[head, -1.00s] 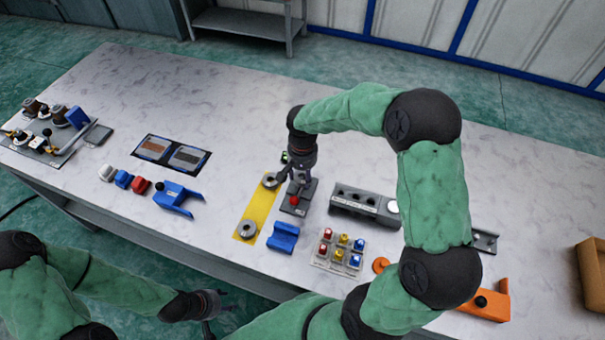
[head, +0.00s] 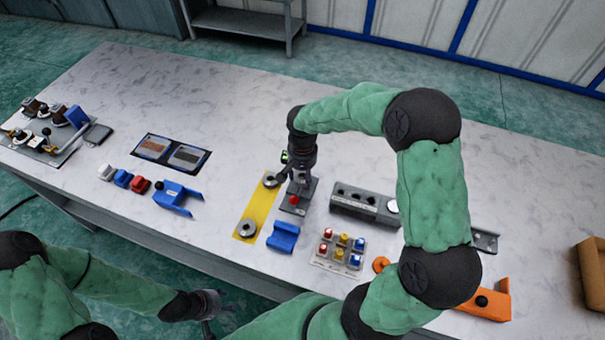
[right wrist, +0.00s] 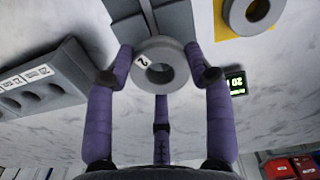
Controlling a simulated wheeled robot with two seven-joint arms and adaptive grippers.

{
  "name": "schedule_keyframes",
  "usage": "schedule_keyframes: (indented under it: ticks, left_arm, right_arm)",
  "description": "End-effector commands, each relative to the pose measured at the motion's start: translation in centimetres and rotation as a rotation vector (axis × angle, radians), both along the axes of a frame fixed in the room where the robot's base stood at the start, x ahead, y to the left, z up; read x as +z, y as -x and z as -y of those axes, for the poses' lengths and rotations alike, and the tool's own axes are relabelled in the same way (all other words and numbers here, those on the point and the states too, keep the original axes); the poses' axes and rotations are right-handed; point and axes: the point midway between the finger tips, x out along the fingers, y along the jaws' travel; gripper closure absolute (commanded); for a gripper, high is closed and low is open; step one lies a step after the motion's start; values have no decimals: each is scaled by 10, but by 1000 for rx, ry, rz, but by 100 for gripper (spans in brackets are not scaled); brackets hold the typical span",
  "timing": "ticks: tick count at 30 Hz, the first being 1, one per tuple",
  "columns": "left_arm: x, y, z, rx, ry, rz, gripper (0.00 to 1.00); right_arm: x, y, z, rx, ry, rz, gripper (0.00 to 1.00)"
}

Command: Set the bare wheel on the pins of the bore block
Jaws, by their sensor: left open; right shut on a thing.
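My right gripper (head: 298,182) reaches down over the far end of a small grey stand with a red knob (head: 294,200). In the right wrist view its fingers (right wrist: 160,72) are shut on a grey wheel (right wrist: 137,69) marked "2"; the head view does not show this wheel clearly. The wheel overlaps the stand's edge (right wrist: 180,22); I cannot tell whether they touch. A long grey block with several round holes (head: 352,198), possibly the bore block, lies to the right; I make out no pins. My left gripper (head: 212,304) is open and empty off the table's front edge.
Two more grey wheels lie on the yellow strip, one near (head: 246,229) and one far (head: 270,180). A blue cradle (head: 283,238), a tray of coloured pieces (head: 340,250) and an orange part (head: 490,300) lie in front.

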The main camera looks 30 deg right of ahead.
Motion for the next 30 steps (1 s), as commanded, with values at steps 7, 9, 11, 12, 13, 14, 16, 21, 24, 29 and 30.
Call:
schedule_keyframes:
  ticks: [7,9,11,12,13,14,16,21,24,29,30]
  left_arm:
    - [-1,0,0,0,0,0,53]
    - [-1,0,0,0,0,0,53]
    - [-1,0,0,0,0,0,53]
    - [-1,0,0,0,0,0,53]
    - [-1,0,0,0,0,0,53]
    - [-1,0,0,0,0,0,53]
    - [-1,0,0,0,0,0,53]
    - [-2,0,0,0,0,0,53]
    - [-3,0,0,0,0,0,53]
    - [-5,0,0,0,0,0,53]
    - [-5,0,0,0,0,0,53]
  right_arm:
    - [-2,0,0,0,1,1,94]
    - [-1,0,0,0,1,1,94]
    - [-1,0,0,0,0,1,94]
    - [-1,0,0,0,0,1,94]
    - [-1,0,0,0,0,1,94]
    - [-1,0,0,0,0,1,94]
    - [-1,0,0,0,0,1,94]
    - [-3,0,0,0,0,1,94]
    - [-4,0,0,0,1,1,94]
    - [-6,0,0,0,1,1,94]
    - [-7,0,0,0,1,1,94]
